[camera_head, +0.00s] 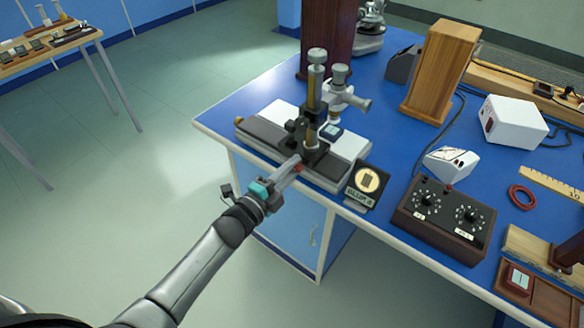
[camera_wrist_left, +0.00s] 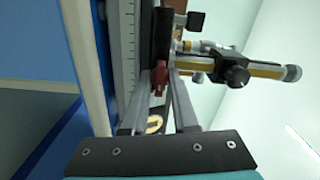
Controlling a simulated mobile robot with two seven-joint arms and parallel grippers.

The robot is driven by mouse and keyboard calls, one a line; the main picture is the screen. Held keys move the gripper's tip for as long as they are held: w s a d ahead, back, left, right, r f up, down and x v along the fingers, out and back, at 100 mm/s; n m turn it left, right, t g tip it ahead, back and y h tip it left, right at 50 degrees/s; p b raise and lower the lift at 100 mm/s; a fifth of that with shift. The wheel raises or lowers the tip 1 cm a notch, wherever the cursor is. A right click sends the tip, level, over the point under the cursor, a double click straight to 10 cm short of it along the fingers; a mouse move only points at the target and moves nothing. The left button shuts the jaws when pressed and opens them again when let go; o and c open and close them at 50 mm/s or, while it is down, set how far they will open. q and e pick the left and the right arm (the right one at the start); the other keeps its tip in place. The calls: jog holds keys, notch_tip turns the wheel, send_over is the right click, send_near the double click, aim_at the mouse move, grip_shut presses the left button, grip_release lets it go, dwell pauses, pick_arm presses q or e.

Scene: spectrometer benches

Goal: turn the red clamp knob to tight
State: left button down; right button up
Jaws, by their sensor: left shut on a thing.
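The red clamp knob (camera_head: 299,167) is on the near side of the spectrometer's base (camera_head: 333,176), close to the front edge of the blue bench. In the left wrist view the red knob (camera_wrist_left: 158,77) shows between the ends of the two long fingers. My left gripper (camera_head: 295,165) reaches in from the lower left and is shut on the knob, its fingers partly hiding it. The spectrometer (camera_head: 313,95) stands upright with a brass-coloured column and a black knob (camera_wrist_left: 233,68). Any mark of the knob's turn is too small to read. My right gripper is in neither view.
A dark card stand (camera_head: 365,183) with a pale disc stands just right of the base. A dark dial box (camera_head: 443,218), a white box (camera_head: 513,121) and a wooden block (camera_head: 440,70) stand farther right. The floor left of the bench is clear.

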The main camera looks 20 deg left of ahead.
pick_arm(q)
jog(key=c, duration=0.7)
grip_release()
jog(key=p+v, duration=0.1)
jog(key=v, duration=1.4)
jog(key=shift+s, duration=0.15)
jog(key=s+a+f+n+g+y, duration=0.1)
jog(key=s+f+n+g+y, duration=0.3)
jog(key=f, duration=0.7)
jog(key=s+a+f+n+g+y, duration=0.1)
jog(key=s+f+n+g, duration=0.35)
jog(key=f, duration=0.75)
jog(key=s+d+f+n+g, duration=0.1)
jog(key=s+f+n+g, duration=0.1)
jog(key=s, duration=0.5)
jog(key=s+d+f+n+g, duration=0.1)
jog(key=s+f+n+g, duration=0.2)
jog(key=s+f, duration=0.4)
jog(key=s+d+f+n+g+y, duration=0.1)
jog(key=s+f+n, duration=0.3)
jog(key=s, duration=0.4)
jog(key=shift+s+d+f+g, duration=0.1)
jog(key=shift+s+f+g, duration=0.2)
jog(key=shift+g, duration=0.45)
